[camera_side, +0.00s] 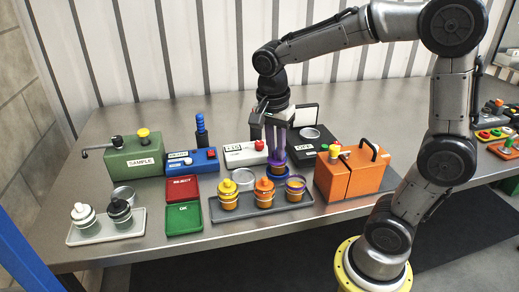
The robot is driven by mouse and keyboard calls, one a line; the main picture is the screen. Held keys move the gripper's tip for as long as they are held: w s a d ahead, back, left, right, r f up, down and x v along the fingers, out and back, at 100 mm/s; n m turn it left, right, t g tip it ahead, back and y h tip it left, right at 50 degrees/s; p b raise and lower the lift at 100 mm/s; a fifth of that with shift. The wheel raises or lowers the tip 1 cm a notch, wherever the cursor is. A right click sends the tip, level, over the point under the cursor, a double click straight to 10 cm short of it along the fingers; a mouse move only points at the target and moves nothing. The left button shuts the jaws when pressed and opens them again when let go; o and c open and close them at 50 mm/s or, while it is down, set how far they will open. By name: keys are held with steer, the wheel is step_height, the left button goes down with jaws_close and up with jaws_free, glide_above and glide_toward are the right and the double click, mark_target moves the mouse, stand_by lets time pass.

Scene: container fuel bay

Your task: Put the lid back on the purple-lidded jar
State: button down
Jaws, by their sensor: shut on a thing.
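The open jar (295,193) stands at the right end of the grey tray, with orange contents and a purple band near its top. My gripper (277,155) points down behind the tray, up and left of this jar in the picture. It is shut on a small purple piece that looks like the lid (278,161), partly hidden by the fingers. The lid is apart from the jar, over a blue round item (274,171). Whether it touches that item I cannot tell.
The grey tray (245,213) also holds a yellow-lidded jar (228,195) and an orange-lidded jar (264,194). An orange box (350,180) stands close on the right. Red and green trays (184,218), a green sample box (132,157) and blue, white and black devices stand around.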

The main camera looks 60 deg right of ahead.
steer(key=shift+s+a+r, duration=0.1)
steer(key=shift+s+r, duration=0.1)
steer(key=shift+s, duration=0.25)
steer(key=shift+s+r, duration=0.15)
steer(key=shift+s, duration=0.3)
steer(key=shift+n, duration=0.5)
steer(key=shift+s+d+f, duration=0.4)
steer(key=shift+s+f, duration=0.1)
steer(key=shift+f, duration=0.5)
steer(key=shift+s+d+f, duration=0.4)
steer(key=shift+s+f, duration=0.1)
steer(key=shift+f, duration=0.55)
steer(key=shift+s+d+f, duration=0.4)
steer(key=shift+s+f, duration=0.1)
steer(key=shift+f, duration=0.5)
steer(key=shift+f, duration=0.15)
steer(key=c, duration=0.8)
jaws_free()
steer(key=shift+o, duration=0.5)
steer(key=o, duration=0.4)
